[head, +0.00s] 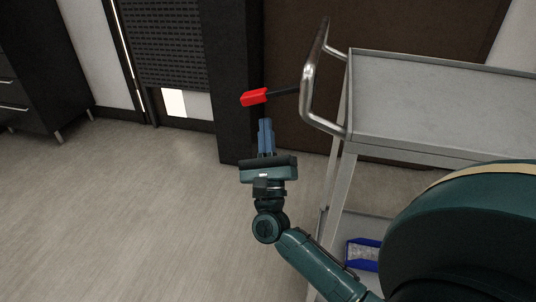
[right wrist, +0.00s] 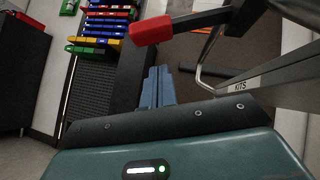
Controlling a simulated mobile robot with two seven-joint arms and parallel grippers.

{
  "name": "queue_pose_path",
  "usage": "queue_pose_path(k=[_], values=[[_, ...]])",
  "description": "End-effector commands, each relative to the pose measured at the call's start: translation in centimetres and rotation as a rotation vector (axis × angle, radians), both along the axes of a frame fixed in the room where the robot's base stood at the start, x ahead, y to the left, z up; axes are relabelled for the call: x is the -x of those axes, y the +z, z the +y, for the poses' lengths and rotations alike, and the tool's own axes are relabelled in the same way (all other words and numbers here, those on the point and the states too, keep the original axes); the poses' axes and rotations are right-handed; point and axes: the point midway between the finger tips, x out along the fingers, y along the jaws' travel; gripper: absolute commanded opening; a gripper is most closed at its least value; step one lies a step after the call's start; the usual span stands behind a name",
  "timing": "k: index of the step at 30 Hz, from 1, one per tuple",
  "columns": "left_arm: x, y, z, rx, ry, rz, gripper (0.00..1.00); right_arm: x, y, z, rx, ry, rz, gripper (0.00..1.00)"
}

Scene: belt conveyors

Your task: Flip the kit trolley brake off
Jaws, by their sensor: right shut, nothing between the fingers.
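The kit trolley (head: 430,100) stands at the right of the head view, with a grey top tray and a bent metal push handle (head: 309,85). The brake lever has a red grip (head: 254,97) on a dark bar that sticks out to the left from the trolley by the handle. The red grip also shows in the right wrist view (right wrist: 151,30). My right gripper (head: 265,124) is shut and empty, its blue fingers pointing up just below the red grip, with a visible gap between them in the picture. My left gripper is not in view.
A blue bin (head: 362,254) sits on the trolley's lower shelf. A dark cabinet (head: 38,70) stands at the far left. Several coloured bins (right wrist: 98,25) show in the wrist view. The floor (head: 130,210) left of my right arm is clear.

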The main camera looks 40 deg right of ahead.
Motion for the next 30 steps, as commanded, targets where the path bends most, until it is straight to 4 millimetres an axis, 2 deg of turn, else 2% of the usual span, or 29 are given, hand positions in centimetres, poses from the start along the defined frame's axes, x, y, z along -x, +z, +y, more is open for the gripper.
queue_pose_path(k=[1, 3, 8, 30], values=[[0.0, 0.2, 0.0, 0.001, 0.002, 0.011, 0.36, -0.1, 1.0, 0.4, -0.003, 0.002, -0.002, 0.00], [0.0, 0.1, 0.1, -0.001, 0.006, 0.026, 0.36, -0.4, 1.9, 0.6, -0.004, 0.002, -0.002, 0.00], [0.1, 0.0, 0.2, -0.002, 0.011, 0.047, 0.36, -0.7, 2.9, 0.8, -0.003, 0.002, 0.001, 0.00], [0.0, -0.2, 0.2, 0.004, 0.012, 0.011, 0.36, -1.0, 3.2, 1.1, -0.028, 0.002, -0.031, 0.00]])
